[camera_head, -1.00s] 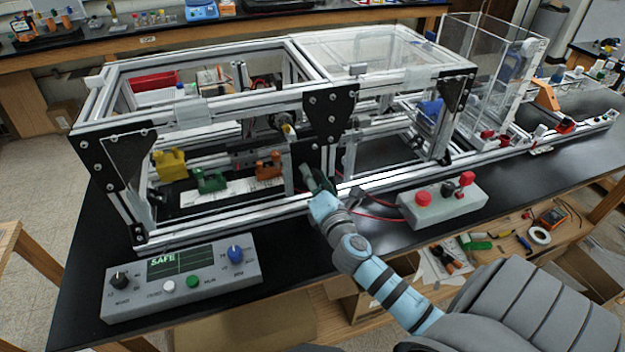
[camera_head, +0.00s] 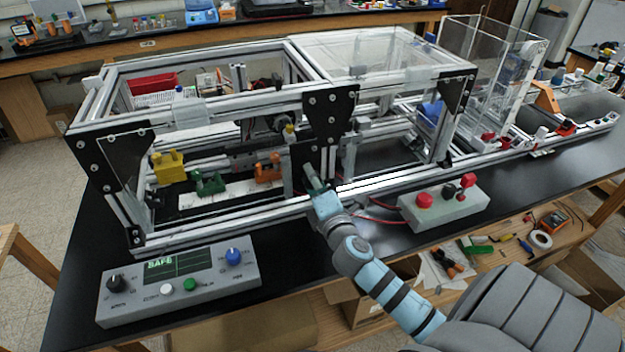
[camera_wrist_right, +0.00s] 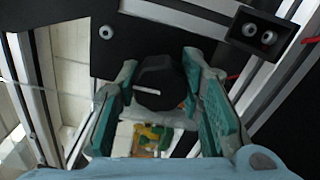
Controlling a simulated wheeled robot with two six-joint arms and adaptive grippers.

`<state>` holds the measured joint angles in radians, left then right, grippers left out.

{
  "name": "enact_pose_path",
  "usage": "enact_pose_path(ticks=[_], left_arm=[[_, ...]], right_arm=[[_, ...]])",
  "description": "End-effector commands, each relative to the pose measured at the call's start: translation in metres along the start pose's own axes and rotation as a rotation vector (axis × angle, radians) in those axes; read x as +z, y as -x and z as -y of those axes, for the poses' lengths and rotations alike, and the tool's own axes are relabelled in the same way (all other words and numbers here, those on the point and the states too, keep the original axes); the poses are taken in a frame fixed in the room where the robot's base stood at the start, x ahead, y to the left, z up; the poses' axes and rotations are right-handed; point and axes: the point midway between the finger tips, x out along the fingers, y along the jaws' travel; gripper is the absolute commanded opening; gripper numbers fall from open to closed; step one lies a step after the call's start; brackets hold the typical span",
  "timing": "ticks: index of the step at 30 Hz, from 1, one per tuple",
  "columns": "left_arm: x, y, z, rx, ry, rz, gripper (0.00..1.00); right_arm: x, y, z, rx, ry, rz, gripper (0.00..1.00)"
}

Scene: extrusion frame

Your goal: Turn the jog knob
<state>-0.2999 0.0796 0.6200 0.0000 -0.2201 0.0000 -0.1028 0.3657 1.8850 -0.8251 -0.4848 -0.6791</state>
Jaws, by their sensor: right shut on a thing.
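The black knob (camera_wrist_right: 158,84) with a white pointer line sits between the fingers of my right gripper (camera_wrist_right: 160,74) in the right wrist view. The gripper's grey-and-green fingers are shut on its two sides. The white line lies nearly level, tilted slightly. In the head view my right gripper (camera_head: 313,186) is at the front of the extrusion frame, by a black plate. There the knob is hidden by the gripper. My left gripper is not in view.
The extrusion frame (camera_head: 235,213) spans the black table. A grey control box (camera_head: 140,309) with a "SAFE" screen, blue knob and black knob stands front left. A box with red buttons (camera_head: 440,212) stands right of my arm. Yellow, green and orange clamps (camera_head: 168,167) sit inside the frame.

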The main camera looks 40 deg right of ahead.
Motion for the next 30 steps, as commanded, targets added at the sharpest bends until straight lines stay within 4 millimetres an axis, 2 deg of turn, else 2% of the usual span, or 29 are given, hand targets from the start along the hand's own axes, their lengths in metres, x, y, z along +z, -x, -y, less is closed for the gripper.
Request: enact_pose_path(ticks=[4, 5, 6, 17, 20, 27, 30], left_arm=[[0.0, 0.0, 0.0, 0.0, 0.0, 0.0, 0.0], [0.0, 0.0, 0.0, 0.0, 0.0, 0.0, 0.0], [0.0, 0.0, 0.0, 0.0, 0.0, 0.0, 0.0], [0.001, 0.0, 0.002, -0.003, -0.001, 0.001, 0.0], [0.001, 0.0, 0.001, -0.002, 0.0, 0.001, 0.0], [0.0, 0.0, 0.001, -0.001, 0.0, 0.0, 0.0], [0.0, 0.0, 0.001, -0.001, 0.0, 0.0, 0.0]], right_arm=[[0.0, 0.0, 0.001, -0.001, 0.001, 0.0, 0.07], [0.0, 0.0, 0.001, -0.001, 0.001, 0.0, 0.38], [0.0, 0.0, 0.001, -0.001, 0.001, 0.0, 0.44], [0.0, 0.005, 0.001, -0.001, 0.001, -0.001, 0.44], [0.0, 0.021, 0.001, -0.002, 0.002, -0.001, 0.44], [0.0, 0.088, 0.002, -0.005, 0.001, -0.001, 0.44], [0.0, 0.108, 0.001, -0.004, 0.001, -0.001, 0.44]])
